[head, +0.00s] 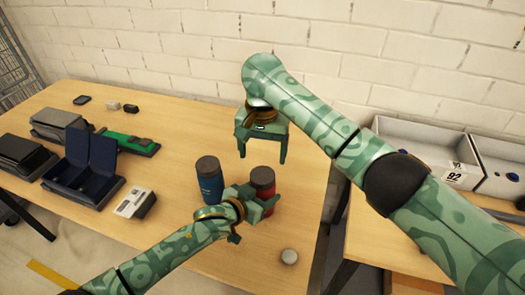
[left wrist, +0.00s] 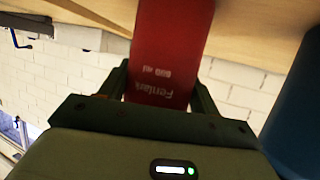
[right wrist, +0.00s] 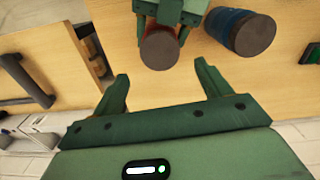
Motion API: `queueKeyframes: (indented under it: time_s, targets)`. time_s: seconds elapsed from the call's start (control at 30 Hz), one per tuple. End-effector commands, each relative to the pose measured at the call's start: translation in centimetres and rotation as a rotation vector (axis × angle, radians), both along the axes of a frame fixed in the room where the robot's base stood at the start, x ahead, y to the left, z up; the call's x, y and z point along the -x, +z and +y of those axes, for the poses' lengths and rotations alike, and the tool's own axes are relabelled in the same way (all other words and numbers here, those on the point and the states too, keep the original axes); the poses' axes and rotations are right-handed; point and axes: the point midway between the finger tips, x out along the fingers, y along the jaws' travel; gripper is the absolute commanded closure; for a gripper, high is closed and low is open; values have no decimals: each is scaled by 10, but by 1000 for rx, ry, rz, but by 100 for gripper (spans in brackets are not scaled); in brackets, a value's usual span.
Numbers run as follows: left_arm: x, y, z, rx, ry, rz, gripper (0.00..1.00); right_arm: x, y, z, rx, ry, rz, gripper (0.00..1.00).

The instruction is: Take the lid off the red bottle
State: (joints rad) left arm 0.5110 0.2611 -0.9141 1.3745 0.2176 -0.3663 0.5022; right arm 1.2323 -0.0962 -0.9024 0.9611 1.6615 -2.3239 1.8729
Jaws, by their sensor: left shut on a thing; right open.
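The red bottle (head: 267,191) stands upright on the wooden table with its dark brown lid (head: 262,175) on top. My left gripper (head: 256,206) is shut on the bottle's body; the left wrist view shows the red side with white print (left wrist: 165,50) between its fingers. My right gripper (head: 262,157) is open and empty, behind and above the bottle, with its fingers pointing down. In the right wrist view the lid (right wrist: 160,47) lies just beyond the gap between the right fingers (right wrist: 160,72), apart from them. The left gripper partly hides the bottle.
A blue bottle (head: 209,184) with a dark lid stands close left of the red one. A dark blue open box (head: 85,170), a white device (head: 135,203) and other items fill the left. Grey bins (head: 420,141) stand right.

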Motion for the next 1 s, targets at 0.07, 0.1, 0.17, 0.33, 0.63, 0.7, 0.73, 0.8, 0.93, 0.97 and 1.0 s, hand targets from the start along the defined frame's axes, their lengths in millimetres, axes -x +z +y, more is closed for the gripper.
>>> queueKeyframes:
  time_s: [0.07,0.1,0.17,0.33,0.63,0.7,0.73,0.8,0.93,0.97,1.0]
  targets:
    - [0,-1,0,-1,0,2,100,0,3,0,0,-62,0,23]
    - [0,-1,0,-1,0,2,100,0,2,0,0,-85,1,23]
    - [0,-1,0,-1,0,1,100,1,-3,0,1,-102,2,23]
    - [0,-1,0,-1,0,1,100,1,-31,0,2,-107,3,23]
    - [0,-1,0,-1,0,1,100,1,-70,0,0,-104,2,23]
    - [0,-1,0,-1,0,1,100,1,-72,0,0,-104,1,23]
    - [0,-1,0,-1,0,1,100,0,-73,0,0,-104,0,23]
    - [0,-1,0,-1,0,1,100,0,-74,0,0,-104,0,23]
    - [0,-1,0,-1,0,1,100,0,-73,0,0,-103,0,23]
    - [0,-1,0,-1,0,1,100,0,-73,0,0,-103,0,26]
    - [0,-1,0,-1,0,1,100,0,-73,0,0,-103,0,37]
